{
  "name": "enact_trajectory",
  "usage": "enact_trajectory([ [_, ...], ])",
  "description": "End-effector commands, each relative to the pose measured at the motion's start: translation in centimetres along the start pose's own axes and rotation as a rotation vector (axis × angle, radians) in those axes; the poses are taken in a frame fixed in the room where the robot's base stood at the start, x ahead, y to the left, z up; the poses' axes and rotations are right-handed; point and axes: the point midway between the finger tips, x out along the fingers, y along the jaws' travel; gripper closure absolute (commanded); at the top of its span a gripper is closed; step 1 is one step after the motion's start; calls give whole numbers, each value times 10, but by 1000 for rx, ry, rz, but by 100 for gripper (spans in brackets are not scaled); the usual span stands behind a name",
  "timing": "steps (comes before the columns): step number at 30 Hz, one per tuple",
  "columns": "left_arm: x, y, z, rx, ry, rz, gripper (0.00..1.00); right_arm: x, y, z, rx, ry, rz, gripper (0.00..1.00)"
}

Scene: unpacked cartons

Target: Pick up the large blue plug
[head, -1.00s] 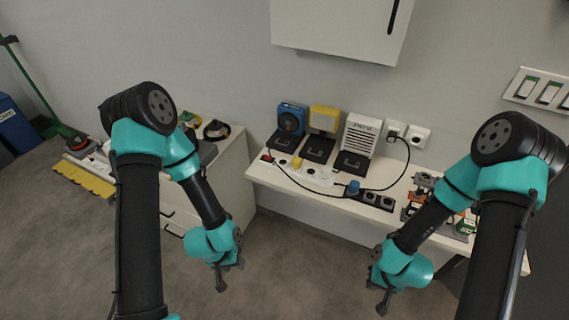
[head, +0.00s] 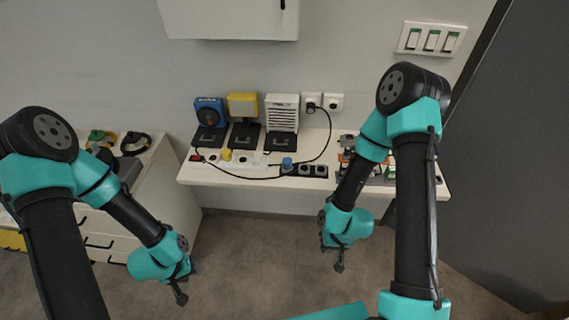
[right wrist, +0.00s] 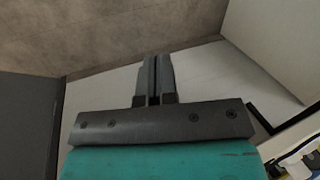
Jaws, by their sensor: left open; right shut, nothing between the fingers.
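The large blue plug (head: 287,164) sits upright at the left end of a dark socket strip near the front edge of the white table. My left gripper (head: 182,298) is over the floor in front of the table, at the lower left, well away from the plug. It is open and empty. My right gripper (head: 339,267) is over the floor in front of the table, below and to the right of the plug. The right wrist view shows its fingers (right wrist: 154,80) together with nothing between them.
A blue device (head: 209,111), a yellow device (head: 243,105) and a white vented device (head: 282,113) stand along the table's back. A yellow plug (head: 226,155) sits in a white strip. A black cable crosses the table (head: 365,193). My right arm covers part of the table's right side.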

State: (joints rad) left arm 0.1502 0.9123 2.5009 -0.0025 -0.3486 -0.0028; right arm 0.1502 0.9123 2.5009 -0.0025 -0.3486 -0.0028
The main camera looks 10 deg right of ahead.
Motion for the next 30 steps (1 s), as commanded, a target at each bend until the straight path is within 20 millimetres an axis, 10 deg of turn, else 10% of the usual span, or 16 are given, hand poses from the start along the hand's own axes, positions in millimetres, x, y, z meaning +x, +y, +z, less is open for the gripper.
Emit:
enact_trajectory([
  [22, 0, 0, 0, 0, 0, 0, 57, 0, 0, 0, 0, 0, 0, 31],
  [30, 0, 0, 0, 0, 0, 0, 57, 0, -1, -1, -5, -3, -2, 31],
])
